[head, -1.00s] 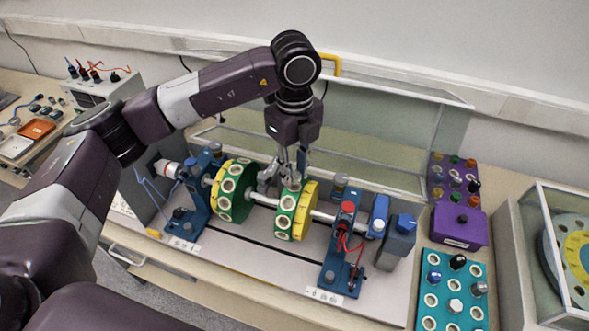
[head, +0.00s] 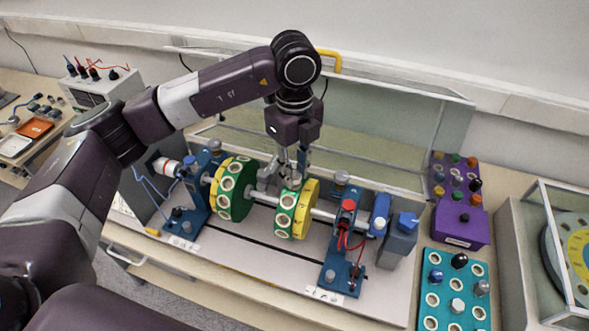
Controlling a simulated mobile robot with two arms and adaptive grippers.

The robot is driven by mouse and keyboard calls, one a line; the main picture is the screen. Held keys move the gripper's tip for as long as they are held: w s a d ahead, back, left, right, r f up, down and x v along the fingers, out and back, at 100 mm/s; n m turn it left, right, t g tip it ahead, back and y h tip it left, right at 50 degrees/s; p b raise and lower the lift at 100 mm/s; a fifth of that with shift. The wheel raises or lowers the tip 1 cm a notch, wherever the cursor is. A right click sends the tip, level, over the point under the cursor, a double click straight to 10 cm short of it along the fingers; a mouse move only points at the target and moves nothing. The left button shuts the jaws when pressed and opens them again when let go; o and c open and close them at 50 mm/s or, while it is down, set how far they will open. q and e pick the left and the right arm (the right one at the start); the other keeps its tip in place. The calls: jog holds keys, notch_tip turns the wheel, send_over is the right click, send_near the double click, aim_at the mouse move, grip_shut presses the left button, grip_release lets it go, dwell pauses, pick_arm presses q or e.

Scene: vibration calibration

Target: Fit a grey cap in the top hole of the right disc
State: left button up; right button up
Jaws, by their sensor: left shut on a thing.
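The right disc (head: 309,212) is green and yellow with pale-ringed holes around its rim. It sits upright on a horizontal shaft (head: 325,216) in the rig. My left gripper (head: 291,181) points down at the top of this disc, with its fingers shut at the rim. The thing between the fingers is small and mostly hidden; it appears to be a grey cap. The top hole is covered by the fingers, so I cannot tell whether the cap is in it. A teal tray (head: 444,296) at lower right holds several caps, including a grey one (head: 457,305). My right gripper is not in view.
The left disc (head: 240,199) shares the shaft, close to my left gripper. Blue bearing stands (head: 341,268) flank the discs. A clear guard panel (head: 385,140) stands behind the rig. A purple block (head: 460,226) with coloured knobs and a glass case (head: 545,235) are at right.

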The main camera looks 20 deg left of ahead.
pick_arm(q)
jog(key=shift+f+b, duration=0.55)
jog(key=shift+f, duration=0.1)
jog(key=o, duration=0.7)
jog(key=shift+o, duration=0.2)
jog(key=shift+r, duration=0.25)
notch_tip(320, 180, up, 12)
jog(key=shift+f, duration=0.25)
